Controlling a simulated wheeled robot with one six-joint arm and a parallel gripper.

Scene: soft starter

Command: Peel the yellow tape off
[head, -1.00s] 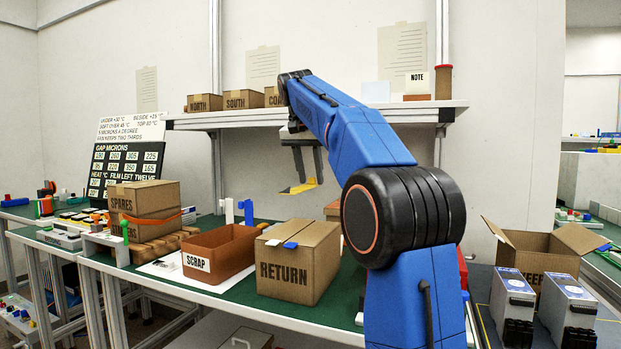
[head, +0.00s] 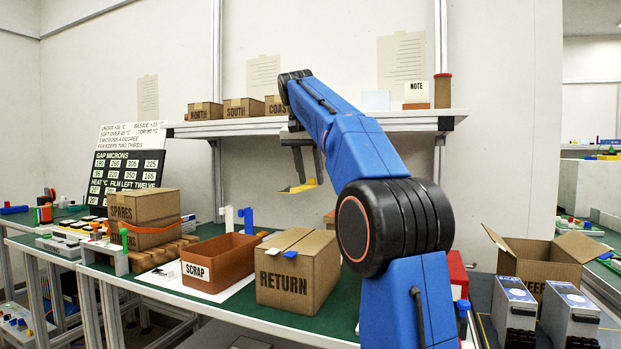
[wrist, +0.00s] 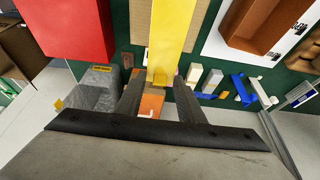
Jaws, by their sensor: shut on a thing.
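My gripper (head: 305,178) hangs in the air below the wall shelf, above the bench. It is shut on a strip of yellow tape (head: 298,188). In the wrist view the yellow tape (wrist: 172,30) runs from between my fingertips (wrist: 158,78) to the top edge of the picture. The tape hangs clear of the bench in the head view. Below it and to the left stands the brown SCRAP bin (head: 212,281), open at the top. The RETURN carton (head: 297,270) stands right of the bin, with a blue and a white tab on top.
The wall shelf (head: 400,120) with small boxes is behind my arm. An open carton (head: 545,262) and two grey units (head: 515,305) stand at the right. Stacked SPARES cartons (head: 142,205) stand left of the bin. A red box (wrist: 65,28) shows in the wrist view.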

